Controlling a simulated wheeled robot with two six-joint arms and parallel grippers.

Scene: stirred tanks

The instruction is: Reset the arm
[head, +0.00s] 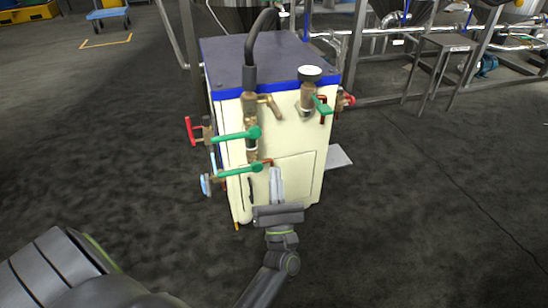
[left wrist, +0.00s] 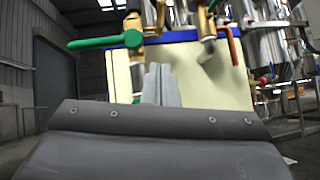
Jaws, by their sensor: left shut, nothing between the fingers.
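My left gripper (head: 276,172) is in front of the lower front face of a cream cabinet (head: 295,152) with a dark top and blue trim. Its fingers are together, point up toward the cabinet and hold nothing. The fingers also show in the left wrist view (left wrist: 160,84), in front of the cream panel (left wrist: 200,72). Whether they touch the cabinet I cannot tell. A green-handled valve (head: 238,135) sits above and left of the fingers, and a second green lever (head: 240,171) is just left of them. My right gripper is not in view.
Red handles (head: 191,131) and a blue handwheel (head: 205,185) stick out at the cabinet's left. A black hose (head: 250,50) rises from its front pipe. A metal stand (head: 440,62) and pipe frames stand at the back right. The dark floor (head: 430,220) at right is clear.

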